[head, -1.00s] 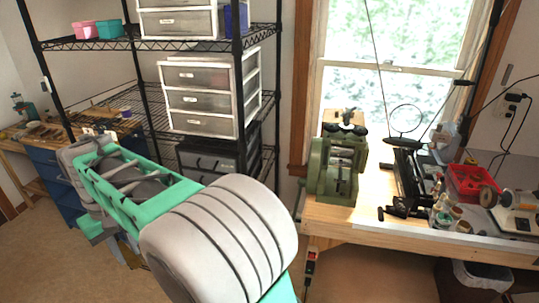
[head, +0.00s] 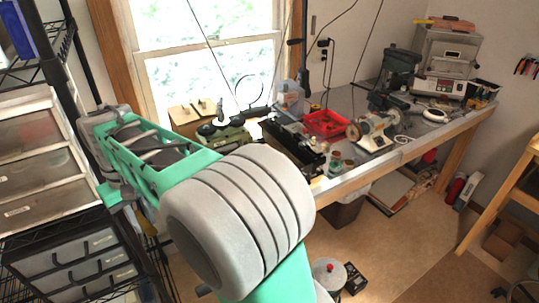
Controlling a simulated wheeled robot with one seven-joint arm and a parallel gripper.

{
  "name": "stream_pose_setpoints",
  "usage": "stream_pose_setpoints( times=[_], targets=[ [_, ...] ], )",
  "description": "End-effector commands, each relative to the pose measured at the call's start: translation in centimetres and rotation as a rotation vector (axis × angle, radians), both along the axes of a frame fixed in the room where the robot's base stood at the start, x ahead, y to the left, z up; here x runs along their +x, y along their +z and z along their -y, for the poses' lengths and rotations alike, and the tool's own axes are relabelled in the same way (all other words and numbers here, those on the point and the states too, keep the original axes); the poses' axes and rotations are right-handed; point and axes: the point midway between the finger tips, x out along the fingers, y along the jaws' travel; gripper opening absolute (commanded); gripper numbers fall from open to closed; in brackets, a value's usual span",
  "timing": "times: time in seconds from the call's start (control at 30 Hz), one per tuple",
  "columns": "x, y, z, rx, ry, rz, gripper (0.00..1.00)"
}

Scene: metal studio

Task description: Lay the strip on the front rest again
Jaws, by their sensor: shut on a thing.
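My arm crosses the head view from the bottom centre to the left, but my gripper does not show. I cannot make out the strip or the front rest. The green rolling mill (head: 232,137) stands at the left end of the workbench (head: 420,139), below the window. My arm hides its lower part and the bench edge in front of it.
A wire shelf with drawer units (head: 45,165) is at the left. A lidded pot (head: 328,272) is low at the front.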

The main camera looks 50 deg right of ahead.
Motion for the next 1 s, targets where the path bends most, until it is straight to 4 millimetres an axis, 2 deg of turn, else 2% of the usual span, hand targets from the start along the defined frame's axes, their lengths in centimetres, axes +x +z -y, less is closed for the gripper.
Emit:
stream_pose_setpoints(
  times=[0.07, 0.13, 0.27, 0.3, 0.37, 0.4, 0.5, 0.6, 0.7, 0.8, 1.0],
  targets=[
    [0.4, -0.2, 1.3, 0.000, -0.018, 0.008, 0.00],
    [0.8, -0.3, 3.7, -0.001, -0.047, 0.019, 0.00],
    [1.1, -0.1, 10.4, -0.004, -0.122, 0.045, 0.00],
    [0.8, 0.0, 12.8, -0.005, -0.146, 0.053, 0.00],
    [0.1, 0.3, 16.2, -0.008, -0.177, 0.067, 0.00],
    [-0.5, 0.4, 18.5, -0.010, -0.198, 0.076, 0.00],
    [-2.6, 0.8, 23.6, -0.015, -0.241, 0.095, 0.00],
    [-4.7, 1.2, 27.3, -0.018, -0.274, 0.108, 0.00],
    [-6.0, 1.5, 29.2, -0.019, -0.290, 0.116, 0.00],
    [-6.7, 1.6, 30.0, -0.019, -0.294, 0.120, 0.00],
    [-6.0, 0.7, 30.3, -0.017, -0.293, 0.120, 0.00]
  ],
)
